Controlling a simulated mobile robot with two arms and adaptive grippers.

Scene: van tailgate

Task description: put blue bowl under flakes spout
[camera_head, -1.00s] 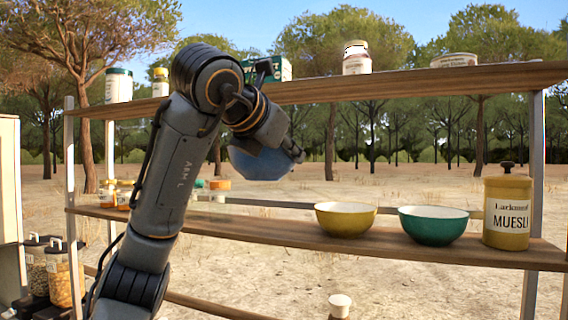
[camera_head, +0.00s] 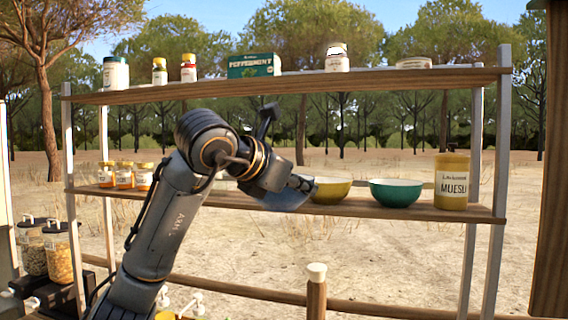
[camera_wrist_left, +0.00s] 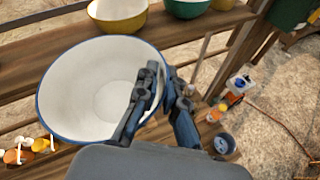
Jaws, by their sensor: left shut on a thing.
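The blue bowl (camera_wrist_left: 72,100) is white inside with a blue rim and fills the left of the left wrist view. My left gripper (camera_wrist_left: 158,78) is shut on its right-hand rim, with one finger inside and one outside. In the head view my left gripper (camera_head: 298,186) is mostly hidden by its own arm, and only a piece of the blue bowl (camera_head: 287,199) shows, in front of the middle shelf. Two clear dispensers stand at the far left; the nearer (camera_head: 62,257) holds orange-gold pieces that look like flakes. Their spouts are small and unclear. My right gripper is not in view.
The middle shelf (camera_head: 420,209) bears a yellow bowl (camera_head: 331,191), a green bowl (camera_head: 396,192), a muesli tin (camera_head: 451,182) and several small jars. The top shelf (camera_head: 380,80) holds jars and a peppermint box (camera_head: 254,66). A wooden post (camera_head: 316,292) stands below.

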